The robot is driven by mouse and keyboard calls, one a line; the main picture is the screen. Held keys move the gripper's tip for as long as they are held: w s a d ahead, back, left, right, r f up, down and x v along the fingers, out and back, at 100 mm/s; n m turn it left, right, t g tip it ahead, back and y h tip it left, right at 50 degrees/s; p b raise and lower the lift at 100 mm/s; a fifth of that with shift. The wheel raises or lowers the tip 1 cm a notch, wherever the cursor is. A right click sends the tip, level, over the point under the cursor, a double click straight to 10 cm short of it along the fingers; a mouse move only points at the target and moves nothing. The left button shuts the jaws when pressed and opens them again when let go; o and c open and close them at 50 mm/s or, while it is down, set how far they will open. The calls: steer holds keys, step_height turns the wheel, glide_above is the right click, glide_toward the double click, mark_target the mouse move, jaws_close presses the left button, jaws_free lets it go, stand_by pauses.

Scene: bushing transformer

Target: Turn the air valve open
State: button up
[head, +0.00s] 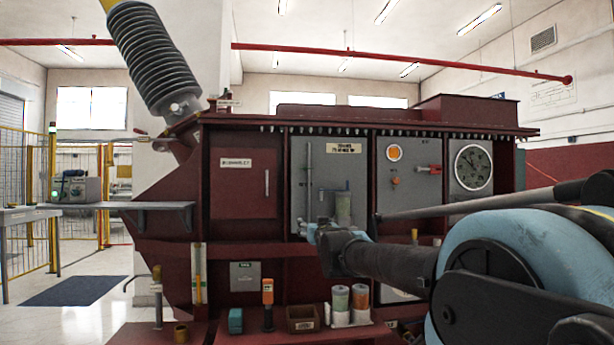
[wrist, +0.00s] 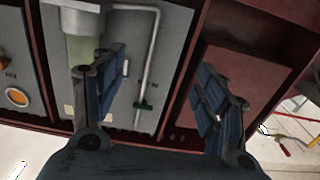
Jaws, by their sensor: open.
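In the head view, the pipe (head: 307,172) is at the panel's left side; the fitting is too small to make out. My gripper (wrist: 162,65) is open and empty, its blue fingers spread either side of the pipe in the wrist view. No contact shows, and the depth gap cannot be told. In the head view, my gripper (head: 318,226) is in front of the panel's lower left.
A greenish glass cylinder (head: 343,208) stands beside my gripper; it also shows behind the left finger (wrist: 82,50). A dark red door (head: 243,177) is to the left. An orange round indicator (head: 395,153) and dial gauge (head: 473,167) are right. Bottles (head: 340,303) stand on a lower shelf.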

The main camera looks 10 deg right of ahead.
step_height(320, 180, up, 12)
steer(key=t, duration=0.4)
glide_toward(307, 169)
steer(key=x, duration=0.8)
steer(key=shift+w+f, duration=0.1)
steer(key=shift+w, duration=0.25)
steer(key=c, duration=1.1)
